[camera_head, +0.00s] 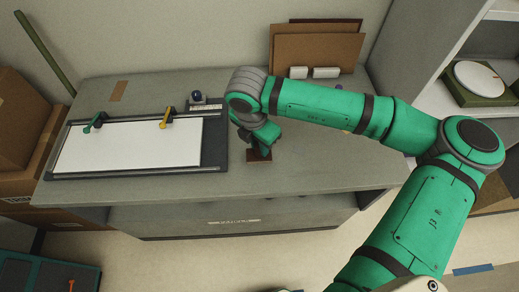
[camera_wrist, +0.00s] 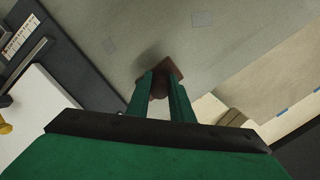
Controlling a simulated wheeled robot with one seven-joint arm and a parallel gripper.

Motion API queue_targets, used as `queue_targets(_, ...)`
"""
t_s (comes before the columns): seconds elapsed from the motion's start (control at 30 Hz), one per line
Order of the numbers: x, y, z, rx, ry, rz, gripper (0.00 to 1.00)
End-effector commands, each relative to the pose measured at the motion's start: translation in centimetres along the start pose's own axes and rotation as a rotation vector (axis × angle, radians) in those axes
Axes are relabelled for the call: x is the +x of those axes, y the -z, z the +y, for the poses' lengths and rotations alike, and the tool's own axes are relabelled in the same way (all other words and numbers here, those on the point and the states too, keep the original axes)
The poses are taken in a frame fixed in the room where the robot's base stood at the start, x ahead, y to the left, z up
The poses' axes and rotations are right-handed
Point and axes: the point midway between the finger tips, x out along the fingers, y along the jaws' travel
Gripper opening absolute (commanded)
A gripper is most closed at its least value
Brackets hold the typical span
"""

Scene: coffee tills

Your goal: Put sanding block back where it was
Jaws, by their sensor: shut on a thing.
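The sanding block (camera_head: 259,155) is a small dark reddish-brown piece at the tips of my gripper (camera_head: 259,148), over the front middle of the grey counter. It also shows in the wrist view (camera_wrist: 172,72), where the two green fingers of my gripper (camera_wrist: 163,85) are shut on it. A soft shadow lies on the counter beside it in the wrist view. I cannot tell whether the block touches the counter or is slightly above it. Part of the block is hidden between the fingers.
A framed white board (camera_head: 130,146) with green and yellow clamps lies left of my gripper. A small blue-knobbed item (camera_head: 197,96) sits behind it. Brown panels (camera_head: 315,47) lean at the back wall. The grey counter (camera_head: 330,165) is clear to the right. Cardboard boxes (camera_head: 22,125) stand at the left.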

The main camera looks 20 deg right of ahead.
Motion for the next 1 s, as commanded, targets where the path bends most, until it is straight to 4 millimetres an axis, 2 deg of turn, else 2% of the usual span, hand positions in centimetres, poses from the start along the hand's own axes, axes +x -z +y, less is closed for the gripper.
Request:
queue_targets(0.23, 3.2, 0.2, 0.1, 0.002, 0.000, 0.002, 0.00)
queue_targets(0.63, 3.7, 0.3, 0.2, -0.001, 0.000, 0.000, 0.00)
queue_targets(0.67, 3.7, 0.3, 0.2, -0.001, 0.000, -0.001, 0.25)
queue_targets(0.7, 3.7, 0.3, 0.2, -0.001, 0.000, -0.001, 0.34)
queue_targets(0.73, 3.7, 0.3, 0.2, -0.001, 0.000, -0.001, 0.39)
queue_targets(1.0, 3.6, 0.3, 0.2, 0.000, 0.000, 0.000, 0.39)
